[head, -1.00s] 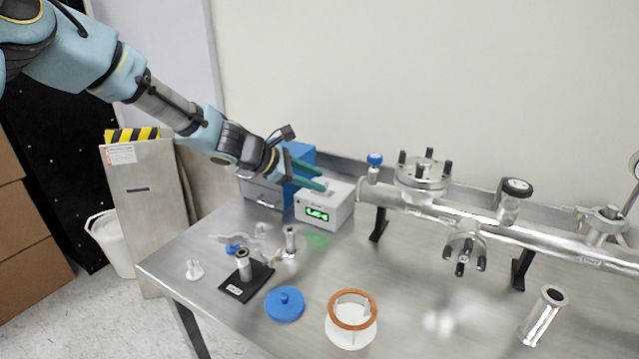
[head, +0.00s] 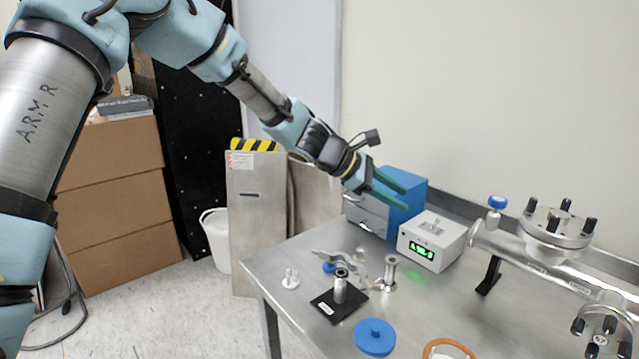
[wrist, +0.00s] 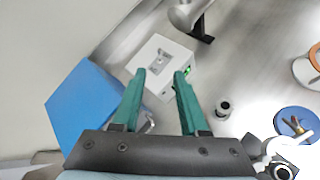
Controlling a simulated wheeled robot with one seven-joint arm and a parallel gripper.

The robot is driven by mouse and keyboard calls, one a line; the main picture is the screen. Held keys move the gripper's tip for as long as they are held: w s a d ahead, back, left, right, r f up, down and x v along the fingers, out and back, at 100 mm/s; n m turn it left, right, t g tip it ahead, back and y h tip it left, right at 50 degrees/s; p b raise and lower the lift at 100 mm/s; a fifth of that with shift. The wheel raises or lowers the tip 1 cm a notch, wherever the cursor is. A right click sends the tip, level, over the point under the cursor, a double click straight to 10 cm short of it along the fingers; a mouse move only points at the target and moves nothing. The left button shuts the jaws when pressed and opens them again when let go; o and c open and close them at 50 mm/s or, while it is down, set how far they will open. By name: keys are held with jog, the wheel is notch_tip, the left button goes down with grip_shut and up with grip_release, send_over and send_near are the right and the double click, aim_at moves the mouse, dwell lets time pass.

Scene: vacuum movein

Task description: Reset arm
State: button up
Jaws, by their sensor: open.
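My gripper (head: 388,190) is open, with two green fingers and nothing between them. It hangs above the back left of the steel table (head: 290,262), in front of the blue box (head: 407,188). The white box with a green display (head: 431,243) stands just right of and below the fingers. In the wrist view the fingers (wrist: 158,83) point toward that white box (wrist: 160,66), with a gap between them. The blue box also shows at the left of the wrist view (wrist: 85,110).
A metal pipe assembly with flanges (head: 560,228) runs along the table's right side. Small metal fittings, a black pad (head: 338,308), a blue lid (head: 375,337) and an orange-rimmed ring (head: 448,349) are at the front. A metal cabinet (head: 255,210) and cardboard boxes (head: 115,200) stand left.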

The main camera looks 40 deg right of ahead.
jog(key=w+a+f+m+t+y, duration=0.25)
jog(key=w+a, duration=0.55)
jog(key=a, duration=0.5)
jog(key=w+a+f+m+t+y, duration=0.1)
jog(key=w+a+f+t+y, duration=0.15)
jog(key=w+a, duration=0.85)
jog(key=s+a+m+t+y, duration=0.1)
jog(key=s+a+y, duration=0.1)
jog(key=a, duration=1.6)
jog(key=s+a+r+m+t+y, duration=0.1)
jog(key=s+a+m+y, duration=0.1)
jog(key=a, duration=1.6)
jog(key=shift+s+t, duration=0.2)
jog(key=shift+t, duration=0.1)
